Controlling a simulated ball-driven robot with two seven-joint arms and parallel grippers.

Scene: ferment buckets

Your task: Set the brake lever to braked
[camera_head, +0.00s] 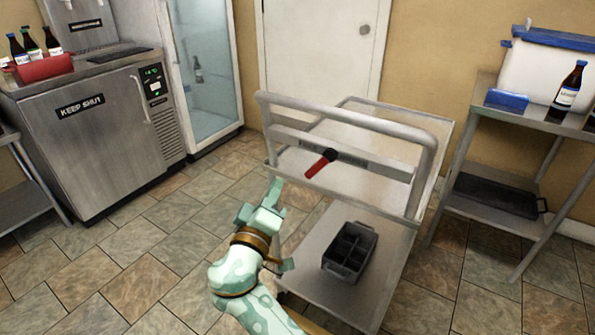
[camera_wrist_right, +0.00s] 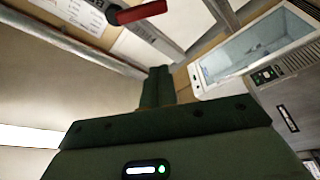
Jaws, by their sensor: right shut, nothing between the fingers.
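The brake lever (camera_head: 318,166) has a red grip and a black pivot, and sits on the handle-side crossbar of a grey metal cart (camera_head: 432,152). Its red end points down and left in the head view. The lever also shows at the top of the right wrist view (camera_wrist_right: 142,12), with part of a lettered plate beside it. My right gripper (camera_head: 277,187) is shut and empty, left of and a little below the lever's red end, apart from it in the picture. Its dark fingers show in the wrist view (camera_wrist_right: 157,84). My left gripper is not in view.
A grey divided crate (camera_head: 369,236) stands on the cart's lower shelf. A steel KEEP SHUT cabinet (camera_head: 100,150) and a glass-door fridge (camera_head: 208,75) stand left. A metal shelf table (camera_head: 470,105) with a bottle and tub is right. Tiled floor left of the cart is clear.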

